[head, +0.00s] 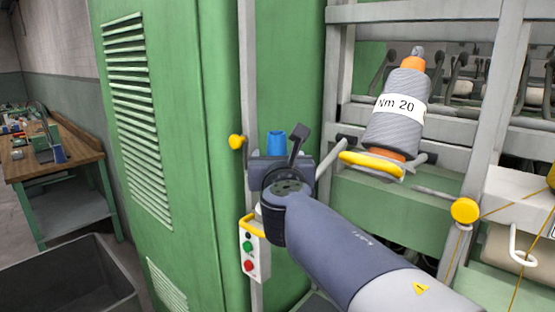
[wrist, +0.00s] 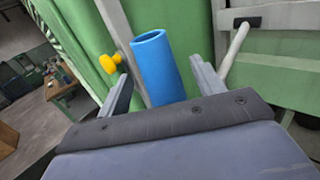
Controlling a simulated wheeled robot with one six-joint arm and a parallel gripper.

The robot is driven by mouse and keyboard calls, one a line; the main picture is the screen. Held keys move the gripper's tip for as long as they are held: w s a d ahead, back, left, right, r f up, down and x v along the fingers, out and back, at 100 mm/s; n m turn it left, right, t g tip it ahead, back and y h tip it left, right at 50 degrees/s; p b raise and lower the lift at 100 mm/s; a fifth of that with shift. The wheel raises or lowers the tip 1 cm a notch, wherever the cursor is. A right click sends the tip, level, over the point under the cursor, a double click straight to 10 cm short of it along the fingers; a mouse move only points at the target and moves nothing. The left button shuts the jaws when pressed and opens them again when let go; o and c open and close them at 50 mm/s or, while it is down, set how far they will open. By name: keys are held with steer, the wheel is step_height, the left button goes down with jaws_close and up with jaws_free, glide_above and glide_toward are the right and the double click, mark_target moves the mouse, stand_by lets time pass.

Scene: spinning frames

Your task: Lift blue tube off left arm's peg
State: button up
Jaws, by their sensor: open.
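The blue tube (head: 276,143) stands roughly upright in front of the green cabinet in the head view. Its lower part is hidden behind my gripper (head: 281,158), so the peg under it cannot be seen. In the wrist view the hollow blue tube (wrist: 158,68) shows between the two spread fingers of my gripper (wrist: 161,72). The fingers are open with a gap on each side of the tube; I cannot tell how deep it sits between them. A grey arm rod (head: 330,157) runs from the frame toward my gripper.
A grey yarn bobbin labelled Nm 20 (head: 395,110) leans on a yellow disc (head: 371,164) to the right. A yellow knob (head: 237,141) is close left of the tube. A button box (head: 254,250) hangs below. A dark bin (head: 75,275) stands at lower left.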

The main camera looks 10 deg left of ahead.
steer(key=shift+x, duration=1.25)
steer(key=shift+c, duration=0.2)
steer(key=c, duration=1)
